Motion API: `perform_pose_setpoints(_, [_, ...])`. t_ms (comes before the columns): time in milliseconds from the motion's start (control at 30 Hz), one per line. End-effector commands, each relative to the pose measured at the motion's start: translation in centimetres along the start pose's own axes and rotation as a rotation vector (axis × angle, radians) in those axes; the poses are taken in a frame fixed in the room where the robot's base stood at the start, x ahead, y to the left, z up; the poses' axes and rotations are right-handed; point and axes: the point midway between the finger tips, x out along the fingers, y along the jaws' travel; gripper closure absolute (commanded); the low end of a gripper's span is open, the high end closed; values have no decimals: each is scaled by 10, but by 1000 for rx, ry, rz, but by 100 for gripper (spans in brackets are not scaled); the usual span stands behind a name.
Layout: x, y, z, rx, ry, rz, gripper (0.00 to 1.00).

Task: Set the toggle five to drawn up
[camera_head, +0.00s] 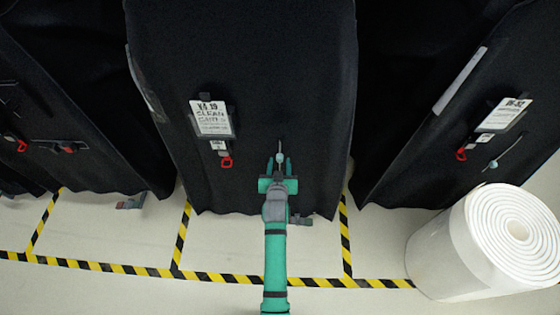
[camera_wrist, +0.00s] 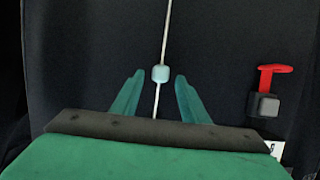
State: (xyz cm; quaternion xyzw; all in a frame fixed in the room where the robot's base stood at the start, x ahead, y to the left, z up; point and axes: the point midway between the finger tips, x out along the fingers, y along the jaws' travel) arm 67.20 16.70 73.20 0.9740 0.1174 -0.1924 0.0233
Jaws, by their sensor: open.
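A pale blue toggle (camera_head: 280,157) sits on a thin light cord (camera_head: 279,146) that hangs on the black cover of the middle cart (camera_head: 265,70). In the wrist view the toggle (camera_wrist: 160,73) lies in the gap between my fingertips, with cord showing above and below it. My gripper (camera_head: 278,174) is open, its green fingers (camera_wrist: 159,78) one on each side of the toggle with a gap to both. I cannot tell the exact depth between fingertips and toggle. No number for the toggle is readable.
Left of the toggle are a white label card (camera_head: 211,118) and a red pull tag (camera_head: 227,162), which also shows in the wrist view (camera_wrist: 274,70). The right cart (camera_head: 420,110) has another toggle (camera_head: 493,163). A white roll (camera_head: 450,255) stands on the floor at right.

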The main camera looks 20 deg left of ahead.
Motion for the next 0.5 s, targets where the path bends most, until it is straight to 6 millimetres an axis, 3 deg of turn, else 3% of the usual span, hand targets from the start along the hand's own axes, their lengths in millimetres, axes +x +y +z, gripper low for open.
perform_pose_setpoints(300, [-60, -1, 0, 0, 0, -1, 59])
perform_pose_setpoints(500, [-81, -1, -1, 0, 1, -1, 59])
